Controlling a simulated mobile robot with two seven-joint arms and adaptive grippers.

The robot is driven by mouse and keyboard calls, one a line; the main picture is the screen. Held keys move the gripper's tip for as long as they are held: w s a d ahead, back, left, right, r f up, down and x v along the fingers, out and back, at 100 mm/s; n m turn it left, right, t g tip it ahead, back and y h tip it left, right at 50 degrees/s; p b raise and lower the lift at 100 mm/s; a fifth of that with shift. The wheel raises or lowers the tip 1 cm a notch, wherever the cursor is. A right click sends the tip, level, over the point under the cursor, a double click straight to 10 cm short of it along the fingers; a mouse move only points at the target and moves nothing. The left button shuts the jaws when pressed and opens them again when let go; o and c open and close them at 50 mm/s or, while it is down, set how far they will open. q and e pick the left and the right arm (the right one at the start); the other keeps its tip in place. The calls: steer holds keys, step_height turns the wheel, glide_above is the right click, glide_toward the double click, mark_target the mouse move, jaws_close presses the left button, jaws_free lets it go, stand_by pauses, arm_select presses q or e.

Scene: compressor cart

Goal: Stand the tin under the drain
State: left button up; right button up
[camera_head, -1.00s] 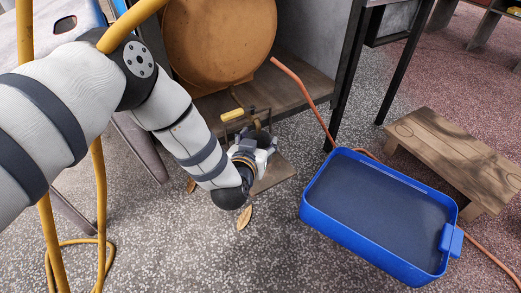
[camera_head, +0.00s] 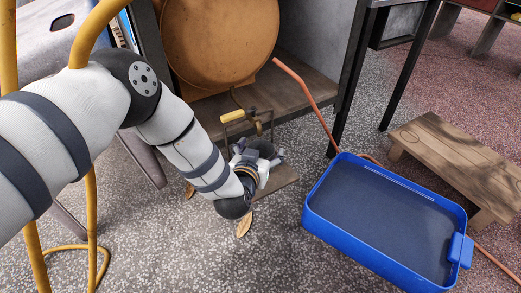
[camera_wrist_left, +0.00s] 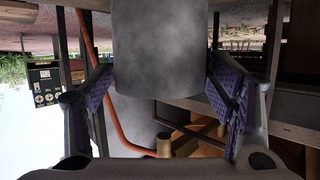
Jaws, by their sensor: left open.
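The grey metal tin (camera_wrist_left: 160,55) fills the upper middle of the left wrist view, between the two purple-padded fingers of my left gripper (camera_wrist_left: 162,95). A narrow gap shows on each side of it, so the gripper is open around the tin. In the head view my left gripper (camera_head: 256,163) reaches low under the cart, and its fingers and wrist hide much of the tin. The brass drain (camera_head: 258,127) hangs beside the yellow handle, just above the gripper. The drain's pipe end (camera_wrist_left: 164,147) shows low in the left wrist view. My right gripper is out of view.
A small wooden board (camera_head: 281,178) lies under the gripper. A blue tray (camera_head: 385,215) stands to the right, with a low wooden bench (camera_head: 455,160) behind it. An orange pipe (camera_head: 308,100) slants down beside the cart's wooden shelf (camera_head: 300,85). Yellow hose hangs at left.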

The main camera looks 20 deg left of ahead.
arm_select(q)
steer(key=shift+s+r, duration=0.2)
steer(key=shift+r, duration=0.1)
steer(key=p+v, duration=0.5)
steer(key=v, duration=0.6)
steer(key=shift+s+p, duration=0.35)
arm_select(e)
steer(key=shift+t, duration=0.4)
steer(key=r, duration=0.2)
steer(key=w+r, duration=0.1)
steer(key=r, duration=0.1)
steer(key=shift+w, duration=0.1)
arm_select(q)
steer(key=shift+r, duration=0.1)
